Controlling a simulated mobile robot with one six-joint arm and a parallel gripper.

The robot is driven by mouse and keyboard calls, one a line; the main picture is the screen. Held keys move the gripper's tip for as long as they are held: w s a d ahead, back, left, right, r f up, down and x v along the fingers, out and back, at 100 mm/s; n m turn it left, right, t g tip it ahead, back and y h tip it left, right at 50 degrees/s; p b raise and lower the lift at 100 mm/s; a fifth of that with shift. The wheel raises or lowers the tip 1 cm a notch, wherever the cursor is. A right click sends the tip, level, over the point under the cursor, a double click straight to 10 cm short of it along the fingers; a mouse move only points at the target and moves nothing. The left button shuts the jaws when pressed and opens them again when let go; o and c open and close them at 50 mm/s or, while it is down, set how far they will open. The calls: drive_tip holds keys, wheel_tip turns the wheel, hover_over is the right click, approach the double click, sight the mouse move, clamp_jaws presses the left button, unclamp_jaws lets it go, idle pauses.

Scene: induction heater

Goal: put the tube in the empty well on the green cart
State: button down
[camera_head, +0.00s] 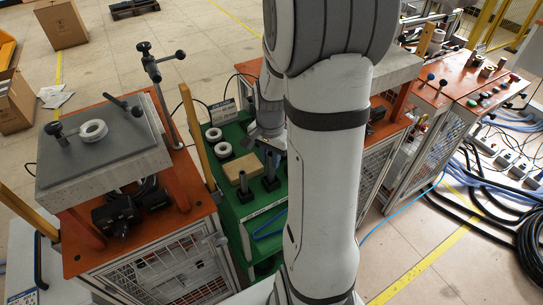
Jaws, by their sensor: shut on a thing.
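The green cart (229,203) stands in the middle, partly hidden behind my arm. My gripper (272,150) is low over the back right part of its top, beside my large white arm link. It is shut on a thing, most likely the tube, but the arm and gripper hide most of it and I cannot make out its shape. Two dark upright posts on square bases stand on the cart: a left post (244,183) and a right post (270,170) just below my gripper. I cannot tell whether the gripper touches the right post. The empty well cannot be made out.
Two white rings (223,149) and a tan block (240,168) lie on the cart. An orange bench (180,190) with a grey plate and a lever clamp stands close on the left. Another orange-topped bench (458,80) stands right. Black cables (490,205) lie on the right floor.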

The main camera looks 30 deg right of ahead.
drive_tip(key=shift+f+b, duration=1)
drive_tip(key=shift+f, duration=0.3)
drive_tip(key=c, duration=1.2)
unclamp_jaws()
drive_tip(key=shift+o, duration=0.2)
drive_tip(key=shift+r, duration=0.1)
wheel_tip(320, 180, up, 8)
